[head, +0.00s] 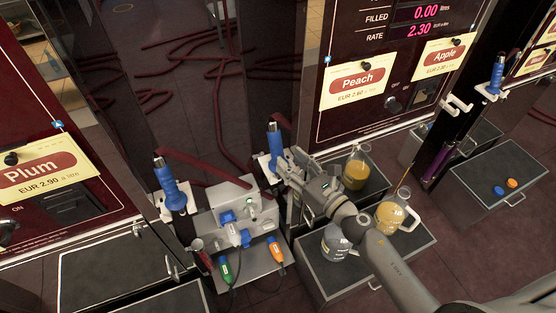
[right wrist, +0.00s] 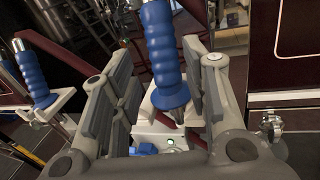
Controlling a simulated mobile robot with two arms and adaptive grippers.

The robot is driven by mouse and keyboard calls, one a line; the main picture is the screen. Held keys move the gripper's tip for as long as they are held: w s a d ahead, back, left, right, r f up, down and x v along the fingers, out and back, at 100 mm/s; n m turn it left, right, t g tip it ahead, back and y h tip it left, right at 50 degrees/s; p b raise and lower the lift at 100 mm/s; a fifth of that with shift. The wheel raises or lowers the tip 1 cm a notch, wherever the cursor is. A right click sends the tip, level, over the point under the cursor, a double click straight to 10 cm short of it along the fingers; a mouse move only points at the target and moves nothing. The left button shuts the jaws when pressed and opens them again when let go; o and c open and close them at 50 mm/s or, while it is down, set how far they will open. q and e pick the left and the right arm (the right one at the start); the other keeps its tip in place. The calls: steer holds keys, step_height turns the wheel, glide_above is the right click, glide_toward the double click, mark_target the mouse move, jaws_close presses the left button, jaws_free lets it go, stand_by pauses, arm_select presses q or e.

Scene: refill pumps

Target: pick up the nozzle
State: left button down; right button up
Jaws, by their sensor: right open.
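A nozzle with a ribbed blue grip (head: 275,148) stands upright in a white holder on the pump at the middle of the head view. My right gripper (head: 287,163) is open close beside it. In the right wrist view the blue grip (right wrist: 161,45) shows between the two open fingers (right wrist: 158,75), with visible gaps to them; whether it is within their depth I cannot tell. A second blue nozzle (head: 172,188) stands in a holder to the left, and also shows in the right wrist view (right wrist: 31,76). A third blue nozzle (head: 494,76) stands at the far right. My left gripper is not in view.
A grey box with blue fittings (head: 232,193) and green (head: 225,268) and orange (head: 275,250) handles stands below the nozzles. Jugs of amber liquid (head: 356,170) (head: 391,212) and a clear one (head: 335,243) stand near my right arm. Dark red hoses (head: 222,75) hang behind.

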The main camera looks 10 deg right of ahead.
mark_target(281, 152)
steer(key=shift+f+p+x, duration=0.15)
steer(key=shift+p+x, duration=0.1)
steer(key=shift+x, duration=1.6)
steer(key=shift+f+p+x, duration=0.15)
steer(key=shift+p+x, duration=0.1)
steer(key=shift+x, duration=1.6)
steer(key=shift+d, duration=0.1)
steer(key=c, duration=0.9)
